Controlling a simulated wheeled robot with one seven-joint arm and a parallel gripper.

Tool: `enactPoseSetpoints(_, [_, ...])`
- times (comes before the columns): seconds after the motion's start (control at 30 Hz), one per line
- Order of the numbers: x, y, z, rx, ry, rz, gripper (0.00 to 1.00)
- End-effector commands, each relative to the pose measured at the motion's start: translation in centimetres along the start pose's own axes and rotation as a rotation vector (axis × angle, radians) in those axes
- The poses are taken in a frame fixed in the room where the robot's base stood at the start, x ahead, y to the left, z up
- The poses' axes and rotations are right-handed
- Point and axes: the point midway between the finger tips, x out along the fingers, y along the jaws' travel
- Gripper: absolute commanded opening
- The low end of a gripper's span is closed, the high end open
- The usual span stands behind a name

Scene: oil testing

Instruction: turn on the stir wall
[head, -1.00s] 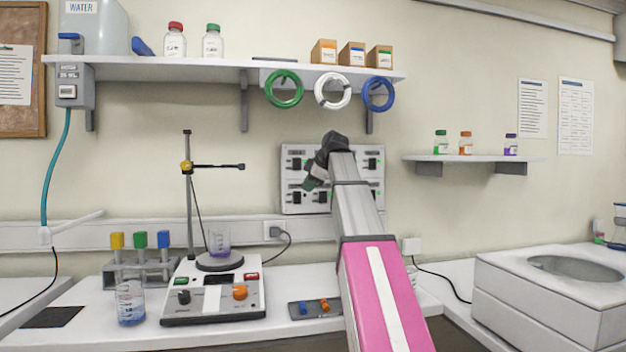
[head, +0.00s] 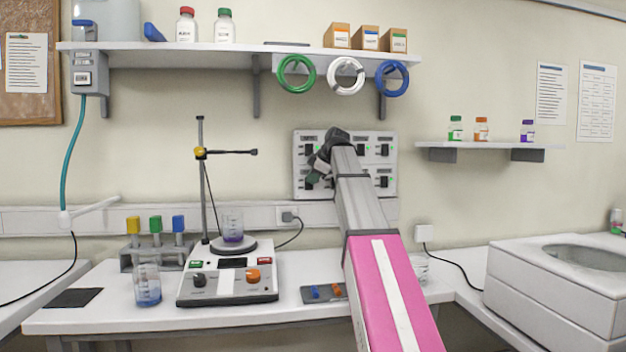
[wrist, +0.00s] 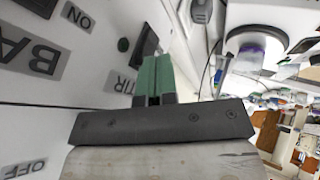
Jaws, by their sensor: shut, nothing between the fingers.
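The white switch panel (head: 388,147) is on the wall, with several black switches and small green lights. In the wrist view the panel (wrist: 60,85) fills the left side, with labels "ON", "OFF" and a partly seen "BA". A black switch (wrist: 146,44) stands beside a label ending in "TIR" and a small dark green dot. My gripper (wrist: 155,60) is shut and empty, its green fingertips right by this switch. I cannot tell whether they touch it. In the head view my gripper (head: 316,172) is at the panel's left part, and my arm hides the panel's lower middle.
A stirrer hotplate (head: 228,285) with a beaker (head: 233,226) and a stand (head: 202,175) is on the bench, left of my arm. A shelf (head: 180,60) with hanging rings is above the panel. A basin unit (head: 550,290) is at the right.

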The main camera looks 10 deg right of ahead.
Motion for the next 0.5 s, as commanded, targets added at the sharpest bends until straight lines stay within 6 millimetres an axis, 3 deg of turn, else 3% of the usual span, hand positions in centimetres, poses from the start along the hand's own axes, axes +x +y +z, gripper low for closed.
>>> enactPoseSetpoints(0.1, [0.24, 0.98, -0.12, 0.000, 0.000, 0.000, 0.00])
enactPoseSetpoints(0.5, [-0.06, 0.94, -0.26, 0.000, 0.000, 0.001, 0.00])
